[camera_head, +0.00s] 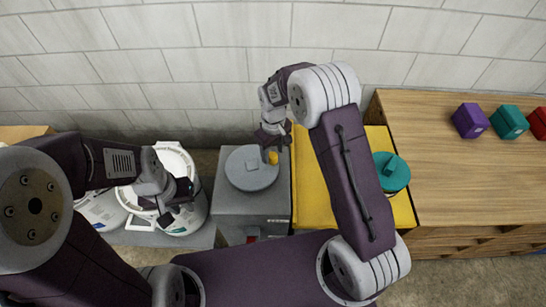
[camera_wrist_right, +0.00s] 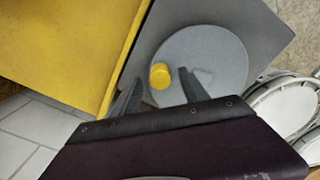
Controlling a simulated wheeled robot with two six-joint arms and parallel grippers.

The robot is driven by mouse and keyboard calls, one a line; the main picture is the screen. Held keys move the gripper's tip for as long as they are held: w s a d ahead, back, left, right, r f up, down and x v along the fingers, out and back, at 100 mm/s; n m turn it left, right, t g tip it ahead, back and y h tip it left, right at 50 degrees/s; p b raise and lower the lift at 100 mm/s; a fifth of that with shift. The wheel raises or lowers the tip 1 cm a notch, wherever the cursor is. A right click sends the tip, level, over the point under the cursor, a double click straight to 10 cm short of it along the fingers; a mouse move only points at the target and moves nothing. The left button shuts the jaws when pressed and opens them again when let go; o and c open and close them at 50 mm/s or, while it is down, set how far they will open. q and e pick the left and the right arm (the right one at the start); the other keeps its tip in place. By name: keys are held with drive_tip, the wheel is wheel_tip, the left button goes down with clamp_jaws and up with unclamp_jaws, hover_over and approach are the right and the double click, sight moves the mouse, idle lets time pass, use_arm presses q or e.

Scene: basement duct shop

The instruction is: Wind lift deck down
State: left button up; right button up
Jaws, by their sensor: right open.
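A grey round wheel (camera_head: 251,168) with a yellow knob (camera_head: 272,158) near its rim lies on top of a grey box (camera_head: 233,204). In the right wrist view the wheel (camera_wrist_right: 215,50) shows with the knob (camera_wrist_right: 160,76) between the fingers. My right gripper (camera_head: 271,143) reaches down at the knob with its fingers apart, one on each side of it. A yellow deck (camera_head: 311,190) lies right beside the grey box, partly hidden by my right arm. My left gripper (camera_head: 172,212) hangs by a white round container; its fingers are too dark and small to read.
White round containers (camera_head: 185,215) stand left of the grey box. A teal round lidded object (camera_head: 392,172) sits on the yellow deck's right part. A wooden bench (camera_head: 465,175) at the right carries purple (camera_head: 469,120), teal (camera_head: 509,121) and red blocks. A block wall closes the back.

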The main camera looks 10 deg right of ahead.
drive_tip(key=shift+f, duration=1.35)
clamp_jaws()
drive_tip(key=shift+r, duration=0.1)
